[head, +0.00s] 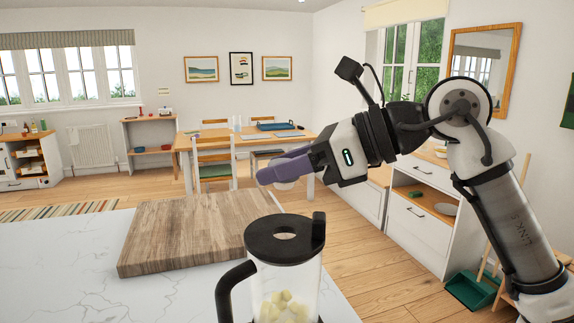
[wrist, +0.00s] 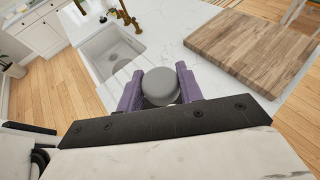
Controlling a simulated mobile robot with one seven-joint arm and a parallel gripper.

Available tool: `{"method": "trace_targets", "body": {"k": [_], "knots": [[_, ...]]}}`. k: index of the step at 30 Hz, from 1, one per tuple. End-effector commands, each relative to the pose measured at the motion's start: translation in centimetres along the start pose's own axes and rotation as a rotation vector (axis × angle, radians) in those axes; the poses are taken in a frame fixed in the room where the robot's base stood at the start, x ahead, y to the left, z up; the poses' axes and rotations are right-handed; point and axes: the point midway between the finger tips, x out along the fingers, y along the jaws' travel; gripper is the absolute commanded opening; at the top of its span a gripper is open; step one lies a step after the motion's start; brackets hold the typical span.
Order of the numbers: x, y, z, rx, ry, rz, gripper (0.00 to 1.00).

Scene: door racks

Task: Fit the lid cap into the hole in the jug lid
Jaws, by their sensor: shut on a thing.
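The jug (head: 287,270) stands upright on the counter in the head view, clear-walled with pale chunks inside and a black handle at its left. Its black jug lid (head: 274,243) is on top, and a round hole shows in the middle of the lid. My gripper (head: 270,178) is up and behind the jug, above the level of the lid. In the wrist view, its purple fingers (wrist: 160,92) are shut on the grey round lid cap (wrist: 161,84). In the head view the cap (head: 284,186) shows only as a pale edge under the fingers. The jug is not in the wrist view.
A wooden cutting board (head: 190,231) lies on the white marble counter (head: 70,265), left of the jug. The wrist view shows a sink (wrist: 108,50) with a brass tap (wrist: 126,18). A dining table with chairs stands farther back.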

Motion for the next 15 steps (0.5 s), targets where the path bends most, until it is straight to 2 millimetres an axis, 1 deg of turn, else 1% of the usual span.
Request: {"method": "trace_targets", "body": {"k": [8,15], "knots": [[0.4,0.0,-1.2,0.001,0.003,-0.003,0.15],[1.3,0.0,-3.3,0.001,0.003,-0.003,0.15]]}}
